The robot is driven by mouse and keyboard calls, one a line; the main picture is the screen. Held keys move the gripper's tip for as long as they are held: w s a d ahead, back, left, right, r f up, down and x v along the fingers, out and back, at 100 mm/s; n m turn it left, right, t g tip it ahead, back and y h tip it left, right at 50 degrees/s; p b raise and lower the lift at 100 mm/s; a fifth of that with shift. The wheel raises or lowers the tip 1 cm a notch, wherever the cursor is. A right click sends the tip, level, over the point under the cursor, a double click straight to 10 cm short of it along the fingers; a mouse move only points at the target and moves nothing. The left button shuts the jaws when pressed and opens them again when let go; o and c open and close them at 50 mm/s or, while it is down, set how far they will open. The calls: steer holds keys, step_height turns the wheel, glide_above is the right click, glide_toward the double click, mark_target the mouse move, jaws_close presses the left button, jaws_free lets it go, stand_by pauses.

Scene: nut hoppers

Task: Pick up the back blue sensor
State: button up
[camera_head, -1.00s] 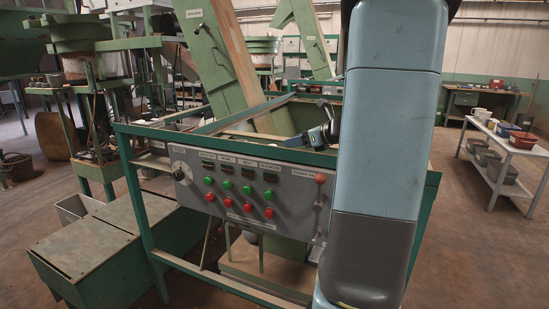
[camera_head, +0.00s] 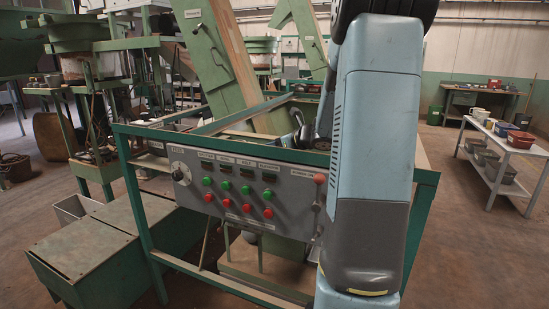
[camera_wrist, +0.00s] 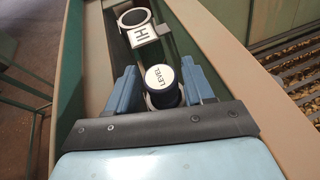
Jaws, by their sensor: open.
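A round sensor with a white cap marked "LEVEL" and a dark blue body (camera_wrist: 161,84) shows in the wrist view. My gripper (camera_wrist: 158,68) is open, with one blue finger on each side of this sensor. I cannot tell whether the fingers touch it. Farther up in the wrist view is an empty-looking ring holder with an "HI" label (camera_wrist: 141,27). In the head view my gripper (camera_head: 298,123) is low over the green hopper frame, mostly hidden by my arm; no sensor can be made out there.
A grey control panel (camera_head: 240,190) with green and red buttons fronts the green frame. A green conveyor chute (camera_head: 215,60) rises behind it. The hopper's beige rim (camera_wrist: 285,130) is close right of my gripper, with nuts (camera_wrist: 305,72) beyond. A shelf (camera_head: 500,150) stands far right.

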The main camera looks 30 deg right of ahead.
steer(key=shift+c, duration=0.2)
steer(key=c, duration=0.8)
steer(key=shift+r, duration=0.1)
steer(key=shift+c, duration=0.2)
